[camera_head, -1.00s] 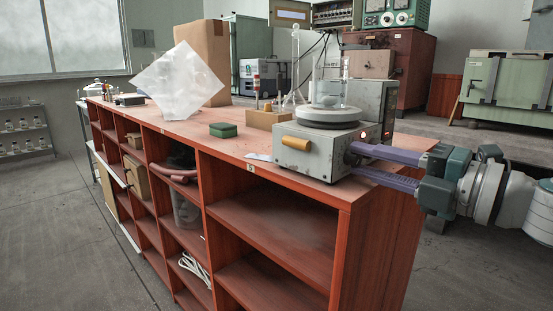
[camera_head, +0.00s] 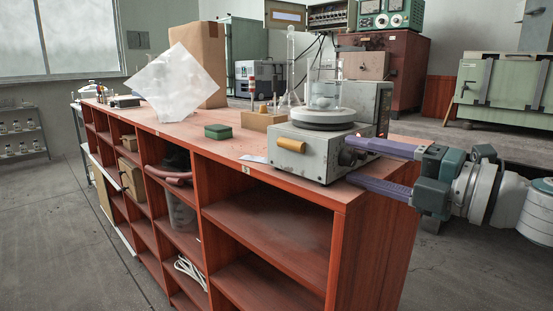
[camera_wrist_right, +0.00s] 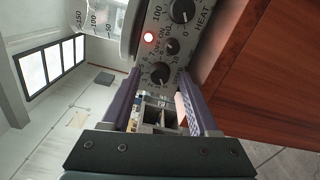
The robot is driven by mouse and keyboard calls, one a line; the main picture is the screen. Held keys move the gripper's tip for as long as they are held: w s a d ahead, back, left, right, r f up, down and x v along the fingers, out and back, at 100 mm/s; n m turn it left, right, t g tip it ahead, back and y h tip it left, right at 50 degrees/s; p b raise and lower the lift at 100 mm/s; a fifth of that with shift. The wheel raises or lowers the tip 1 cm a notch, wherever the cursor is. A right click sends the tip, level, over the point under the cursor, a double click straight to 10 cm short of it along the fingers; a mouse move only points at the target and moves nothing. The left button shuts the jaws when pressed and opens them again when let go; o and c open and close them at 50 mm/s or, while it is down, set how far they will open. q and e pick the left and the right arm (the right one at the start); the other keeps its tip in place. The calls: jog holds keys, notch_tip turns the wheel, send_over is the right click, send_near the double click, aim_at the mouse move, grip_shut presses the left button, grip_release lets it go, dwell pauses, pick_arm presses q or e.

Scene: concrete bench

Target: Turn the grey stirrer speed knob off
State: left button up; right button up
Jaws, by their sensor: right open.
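The grey stirrer (camera_head: 322,152) with a round white top plate stands at the right end of the red bench; its control panel faces my right gripper (camera_head: 350,160). In the wrist view the panel carries several dark knobs: the one marked HEAT (camera_wrist_right: 183,10), a small one (camera_wrist_right: 172,45) by the ON/OFF lettering, and the numbered stirrer speed knob (camera_wrist_right: 160,73), which looks dark rather than grey. The red lamp (camera_wrist_right: 148,38) is lit. My right gripper (camera_wrist_right: 160,78) is open, its purple fingers either side of the speed knob. Contact cannot be told. My left gripper is out of view.
A glass beaker (camera_head: 324,98) stands on the stirrer's plate. An orange part (camera_head: 291,145) shows on its near side. A green box (camera_head: 218,131), a wooden block (camera_head: 262,122) and a clear sheet (camera_head: 175,82) are farther along the bench. Open floor lies beyond its right end.

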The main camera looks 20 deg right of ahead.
jog(key=v, duration=1)
jog(key=shift+w, duration=0.1)
